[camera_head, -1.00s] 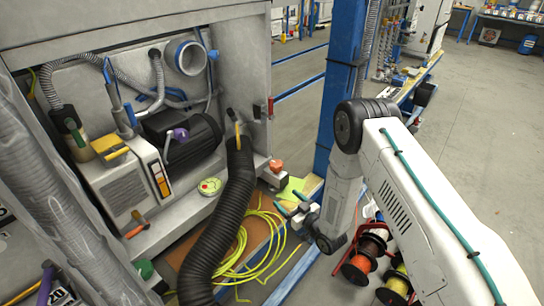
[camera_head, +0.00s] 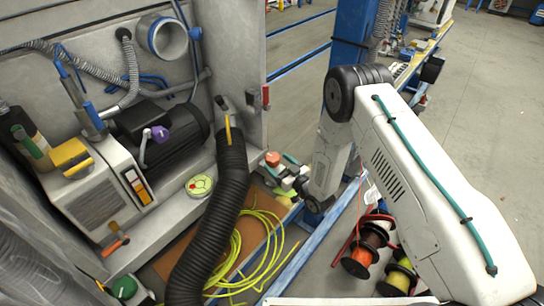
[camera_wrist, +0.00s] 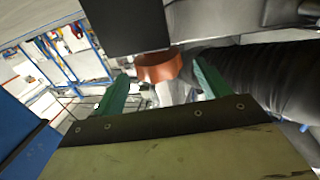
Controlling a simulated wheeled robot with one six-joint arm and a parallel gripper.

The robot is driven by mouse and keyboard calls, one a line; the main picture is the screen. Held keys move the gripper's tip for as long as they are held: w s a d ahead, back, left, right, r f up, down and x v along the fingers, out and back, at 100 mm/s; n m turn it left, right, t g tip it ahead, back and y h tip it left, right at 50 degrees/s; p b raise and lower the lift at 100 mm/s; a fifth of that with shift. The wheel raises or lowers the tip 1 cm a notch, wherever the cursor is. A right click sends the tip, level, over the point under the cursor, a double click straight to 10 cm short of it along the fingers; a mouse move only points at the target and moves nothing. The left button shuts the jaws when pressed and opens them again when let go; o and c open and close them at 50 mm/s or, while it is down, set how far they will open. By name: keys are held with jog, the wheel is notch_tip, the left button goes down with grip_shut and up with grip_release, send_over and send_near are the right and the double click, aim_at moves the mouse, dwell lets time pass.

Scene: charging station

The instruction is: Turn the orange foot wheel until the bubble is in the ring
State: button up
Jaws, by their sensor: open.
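The orange foot wheel (camera_head: 273,158) is at the right front corner of the machine's bench in the head view. In the wrist view the orange wheel (camera_wrist: 158,67) lies between and just beyond the tips of two teal fingers. My gripper (camera_wrist: 159,72) is open and empty; in the head view my gripper (camera_head: 287,176) is beside the wheel, on its right. I cannot tell whether a finger touches the wheel. The round green level (camera_head: 199,185) lies on the bench left of the black hose. A reddish mark shows on it, but I cannot make out bubble and ring clearly.
A thick black hose (camera_head: 212,225) runs down just left of the orange wheel. Yellow cable (camera_head: 245,250) lies below. A blue post (camera_head: 345,40) stands behind my arm. Cable reels (camera_head: 368,245) stand at the right.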

aim_at(273, 156)
jog(key=shift+x, duration=2.3)
jog(key=shift+d, duration=0.1)
jog(key=c, duration=0.9)
jog(key=shift+c, duration=0.2)
jog(key=shift+m+t+h, duration=0.3)
jog(key=shift+h, duration=0.1)
jog(key=m+t+h, duration=0.1)
jog(key=m+h, duration=0.1)
jog(key=m+t+h, duration=0.2)
jog(key=h, duration=0.1)
jog(key=shift+w+m+t+h, duration=0.1)
jog(key=shift+m+t+h, duration=0.1)
jog(key=shift+m+h, duration=0.8)
jog(key=shift+m+t+h, duration=0.2)
jog(key=shift+m+h, duration=0.3)
jog(key=shift+h, duration=1)
jog(key=shift+d+h, duration=0.1)
jog(key=shift+h, duration=0.2)
